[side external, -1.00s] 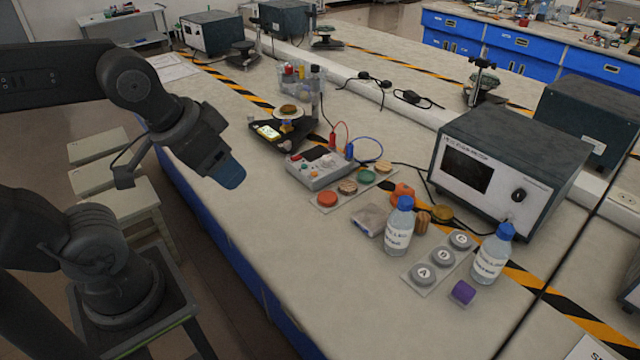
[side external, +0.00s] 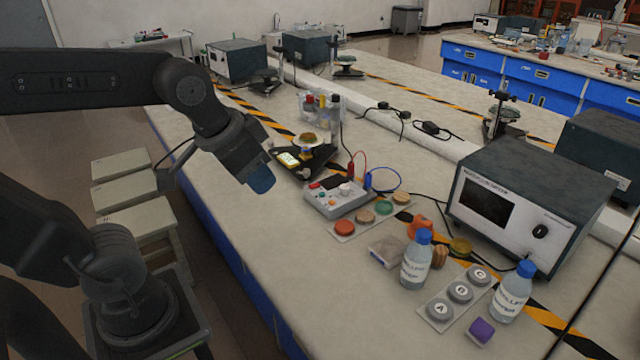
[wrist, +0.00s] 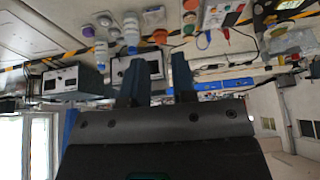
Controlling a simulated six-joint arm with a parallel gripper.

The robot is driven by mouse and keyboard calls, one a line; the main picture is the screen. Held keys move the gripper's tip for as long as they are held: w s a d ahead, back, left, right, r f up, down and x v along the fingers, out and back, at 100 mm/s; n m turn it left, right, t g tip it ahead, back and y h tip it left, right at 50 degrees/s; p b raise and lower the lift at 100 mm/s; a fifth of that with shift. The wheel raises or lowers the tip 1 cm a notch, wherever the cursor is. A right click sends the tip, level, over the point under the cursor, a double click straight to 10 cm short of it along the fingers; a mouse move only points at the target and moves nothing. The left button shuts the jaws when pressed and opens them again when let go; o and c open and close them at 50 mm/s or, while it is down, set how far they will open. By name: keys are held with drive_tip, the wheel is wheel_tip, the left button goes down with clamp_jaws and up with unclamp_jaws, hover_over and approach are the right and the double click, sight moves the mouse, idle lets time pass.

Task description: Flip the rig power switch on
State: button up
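A small grey control box (side external: 335,198) with a dark display, coloured buttons and red and blue plugs sits mid-bench; I cannot make out which control is the rig power switch. In the wrist view, which looks upside down, a box with red and green parts (wrist: 222,16) shows at the top. A larger instrument (side external: 515,208) with a dark screen and a black knob (side external: 540,231) stands at the right. My gripper (side external: 262,180), with blue fingertips, hangs above the bench's near edge, left of the control box. In the wrist view my fingers (wrist: 162,72) are apart with nothing between them.
Two blue-capped bottles (side external: 416,260) (side external: 512,292), a strip of lettered grey discs (side external: 460,292) and a purple block (side external: 482,329) stand at the front right. A strip with coloured discs (side external: 375,215) lies beside the control box. A dark stand (side external: 303,160) is behind it. The near-left bench top is clear.

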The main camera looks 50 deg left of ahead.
drive_tip(key=shift+g, duration=0.5)
drive_tip(key=w+a, duration=0.1)
drive_tip(key=w, duration=0.1)
drive_tip(key=w+a, duration=0.1)
drive_tip(key=w, duration=0.2)
drive_tip(key=w+a, duration=0.2)
drive_tip(key=w, duration=0.1)
drive_tip(key=shift+r, duration=0.4)
clamp_jaws()
drive_tip(key=w+a+f, duration=0.6)
drive_tip(key=w+a, duration=0.2)
drive_tip(key=a, duration=0.2)
drive_tip(key=w+a+f+g, duration=0.1)
drive_tip(key=w+a+f, duration=0.5)
drive_tip(key=w+a, duration=0.3)
drive_tip(key=shift+a+f+g, duration=0.3)
drive_tip(key=shift+a+f, duration=0.05)
drive_tip(key=shift+a, duration=0.9)
drive_tip(key=shift+w, duration=0.1)
